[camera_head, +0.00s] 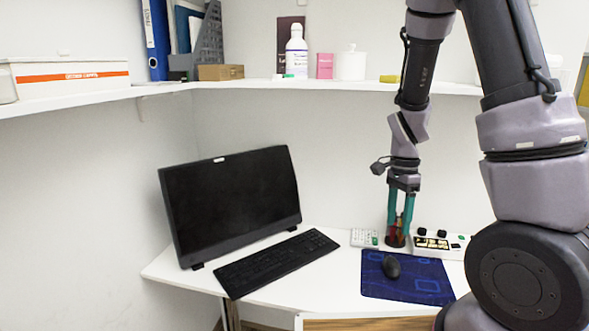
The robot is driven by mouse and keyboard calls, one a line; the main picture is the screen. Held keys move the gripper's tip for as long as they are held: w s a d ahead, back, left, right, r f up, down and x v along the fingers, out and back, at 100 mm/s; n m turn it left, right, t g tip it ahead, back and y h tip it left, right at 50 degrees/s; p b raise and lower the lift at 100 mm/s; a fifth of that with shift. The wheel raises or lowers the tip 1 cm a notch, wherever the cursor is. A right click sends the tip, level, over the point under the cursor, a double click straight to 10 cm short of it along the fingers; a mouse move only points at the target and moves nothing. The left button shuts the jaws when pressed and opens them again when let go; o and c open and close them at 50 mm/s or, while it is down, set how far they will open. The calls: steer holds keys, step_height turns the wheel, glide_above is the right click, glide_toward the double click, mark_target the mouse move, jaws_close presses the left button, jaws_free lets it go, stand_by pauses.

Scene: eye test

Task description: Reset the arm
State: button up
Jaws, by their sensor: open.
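My arm comes in from the upper right and hangs down over the white corner desk (332,233). My gripper (401,232) points downward, with its teal fingers apart near the back of the desk. A small dark red object (394,241) stands on the desk at the fingertips, with an orange-brown part showing between the fingers. The fingers partly cover it, and I cannot tell whether they touch it.
A monitor (232,200), keyboard (276,262), blue mat (405,288) and mouse (391,267) are on the desk. A white remote (364,238) and control panel (442,243) flank the gripper. A loaded shelf (300,84) runs above.

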steer(key=s+r+n+t, duration=0.3)
steer(key=r, duration=0.6)
steer(key=s+r+n+t+y, duration=0.1)
steer(key=s+r+n+t, duration=0.2)
steer(key=r, duration=0.7)
steer(key=s+a+r+n+t, duration=0.1)
steer(key=s+r+n, duration=0.3)
steer(key=r, duration=0.5)
steer(key=shift+r+n+t+y, duration=0.25)
steer(key=shift+n+t+y, duration=0.15)
steer(key=shift+t, duration=0.5)
steer(key=shift+w+a, duration=0.1)
